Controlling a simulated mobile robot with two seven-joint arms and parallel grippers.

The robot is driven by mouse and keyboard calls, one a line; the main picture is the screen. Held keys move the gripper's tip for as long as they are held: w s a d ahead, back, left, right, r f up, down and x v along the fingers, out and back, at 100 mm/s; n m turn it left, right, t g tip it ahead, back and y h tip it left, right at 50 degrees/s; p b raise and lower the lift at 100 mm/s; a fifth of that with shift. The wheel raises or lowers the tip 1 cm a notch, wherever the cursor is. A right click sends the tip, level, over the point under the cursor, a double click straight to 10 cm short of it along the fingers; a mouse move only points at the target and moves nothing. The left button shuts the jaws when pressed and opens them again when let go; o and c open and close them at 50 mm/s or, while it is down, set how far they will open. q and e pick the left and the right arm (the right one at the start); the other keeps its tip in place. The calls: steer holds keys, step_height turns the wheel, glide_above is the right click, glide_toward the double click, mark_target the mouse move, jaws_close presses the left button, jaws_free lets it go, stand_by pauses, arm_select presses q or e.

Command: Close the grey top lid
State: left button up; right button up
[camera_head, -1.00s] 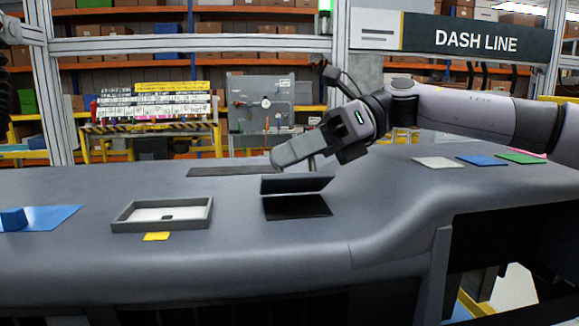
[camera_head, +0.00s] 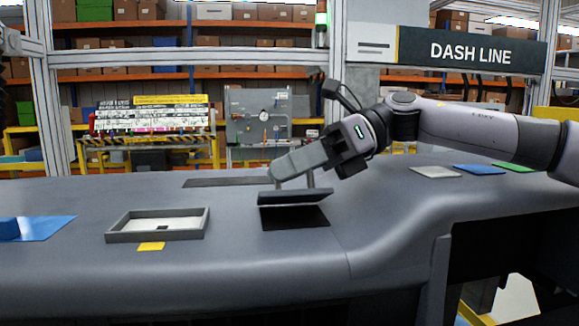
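The grey top lid (camera_head: 294,198) is a flat dark grey panel in the middle of the dashboard. It is tilted a little and stands just above and behind a dark rectangular opening (camera_head: 295,219), which is uncovered in this view. My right gripper (camera_head: 292,183) reaches in from the right. Its two fingers are spread apart and point down at the back edge of the lid. They seem to touch the lid's upper side, but the exact contact is hidden. Nothing shows between the fingers. My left gripper is not in view.
On the dashboard (camera_head: 75,265), a grey-rimmed tray (camera_head: 120,238) and a yellow tag (camera_head: 151,246) lie left of the opening. White, blue and green pads (camera_head: 435,172) lie back right. A dark slot (camera_head: 225,182) lies behind.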

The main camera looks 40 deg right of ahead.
steer(key=v, duration=0.7)
steer(key=shift+d, duration=0.1)
